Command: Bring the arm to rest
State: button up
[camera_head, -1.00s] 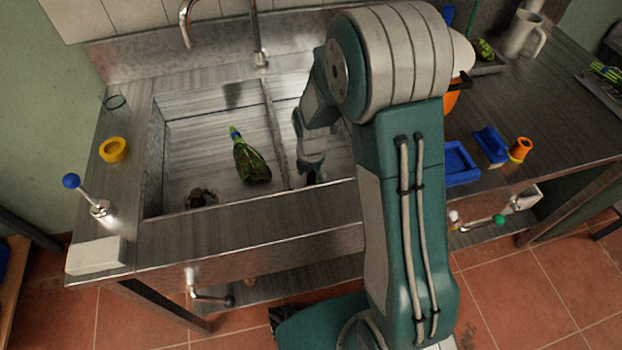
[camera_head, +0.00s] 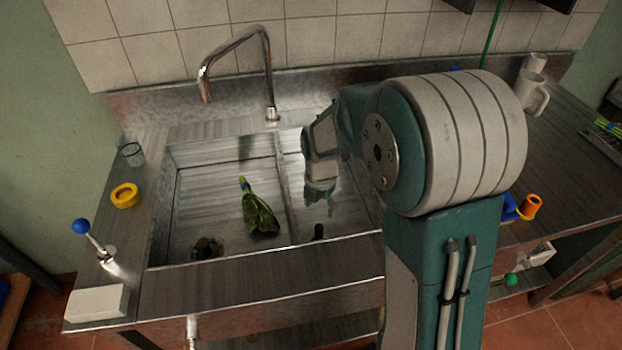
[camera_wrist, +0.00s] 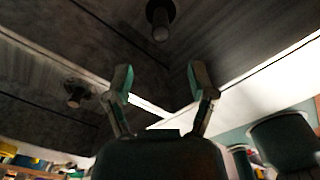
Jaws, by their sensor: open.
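My gripper (camera_head: 320,192) hangs over the right basin of the steel sink (camera_head: 250,305) in the head view, near the divider. In the wrist view my gripper (camera_wrist: 160,82) has its two fingers spread apart with nothing between them. A dark upright drain piece (camera_wrist: 160,18) shows beyond the fingers in the wrist view; it also shows in the right basin in the head view (camera_head: 319,231). My upper arm hides part of the right side of the sink and counter.
A green bottle-like item (camera_head: 260,215) lies in the left basin. The faucet (camera_head: 268,70) stands behind the sink. A yellow ring (camera_head: 125,195), a glass (camera_head: 132,153), a blue-knobbed lever (camera_head: 82,226) and a white block (camera_head: 97,302) are on the left rim. A mug (camera_head: 533,95) and an orange item (camera_head: 530,206) are at right.

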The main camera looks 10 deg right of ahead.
jog(key=s+d+r+m+t, duration=0.2)
jog(key=s+r+m+t, duration=0.3)
jog(key=s+r+m, duration=1.3)
jog(key=s+m, duration=0.2)
jog(key=m, duration=0.7)
jog(key=shift+s+d+t, duration=0.15)
jog(key=shift+d+t, duration=0.15)
jog(key=shift+r, duration=0.1)
